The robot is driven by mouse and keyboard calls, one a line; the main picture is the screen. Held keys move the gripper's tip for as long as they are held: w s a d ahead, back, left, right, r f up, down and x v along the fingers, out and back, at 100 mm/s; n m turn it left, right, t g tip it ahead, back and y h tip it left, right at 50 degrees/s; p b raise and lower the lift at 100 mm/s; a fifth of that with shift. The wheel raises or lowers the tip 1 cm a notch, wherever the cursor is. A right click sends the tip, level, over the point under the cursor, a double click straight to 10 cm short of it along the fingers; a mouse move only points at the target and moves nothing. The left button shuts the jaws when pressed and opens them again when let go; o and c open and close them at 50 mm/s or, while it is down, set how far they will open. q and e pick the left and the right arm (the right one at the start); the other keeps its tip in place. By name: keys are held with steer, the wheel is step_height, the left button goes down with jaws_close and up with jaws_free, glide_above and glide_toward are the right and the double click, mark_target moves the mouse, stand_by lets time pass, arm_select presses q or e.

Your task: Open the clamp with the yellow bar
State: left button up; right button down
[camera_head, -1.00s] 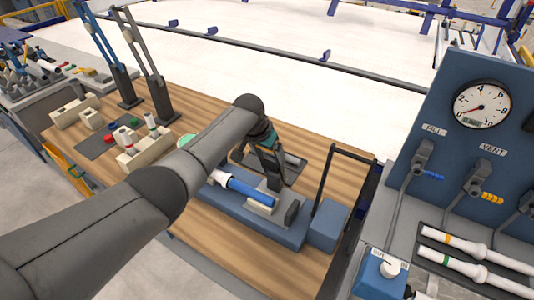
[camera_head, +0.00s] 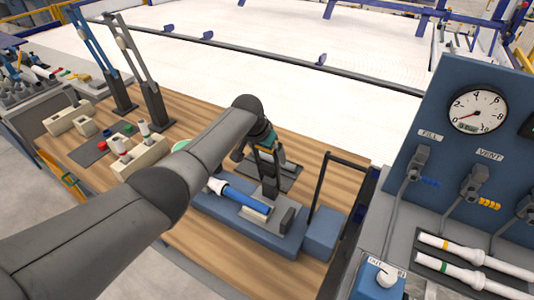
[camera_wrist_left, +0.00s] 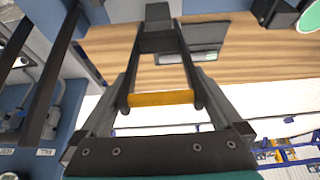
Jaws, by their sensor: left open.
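The clamp (camera_head: 271,187) is dark and stands upright over the blue pipe (camera_head: 245,198), which has a white end and lies on the blue base. The wrist view shows the clamp's two dark side arms with the yellow bar (camera_wrist_left: 160,98) across them. The bar shows small in the head view (camera_head: 266,150). My left gripper (camera_wrist_left: 162,75) is open, its grey fingers on either side of the clamp arms and bar. I cannot tell whether the fingers touch them. In the head view its fingers are partly hidden at the clamp top. My right gripper is not in view.
A black frame handle (camera_head: 338,185) on a blue box (camera_head: 322,234) stands close to the right of the clamp. The gauge panel (camera_head: 475,120) is farther right. Tall grey lever posts (camera_head: 150,80) and beige blocks (camera_head: 72,117) stand at the wooden table's left.

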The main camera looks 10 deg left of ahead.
arm_select(q)
steer(key=shift+s+a, duration=0.1)
steer(key=shift+s, duration=0.05)
steer(key=shift+s+r, duration=0.15)
steer(key=shift+r, duration=0.25)
steer(key=p+v, duration=0.1)
steer(key=v, duration=1.3)
steer(key=shift+r+p, duration=0.15)
steer(key=shift+p, duration=0.25)
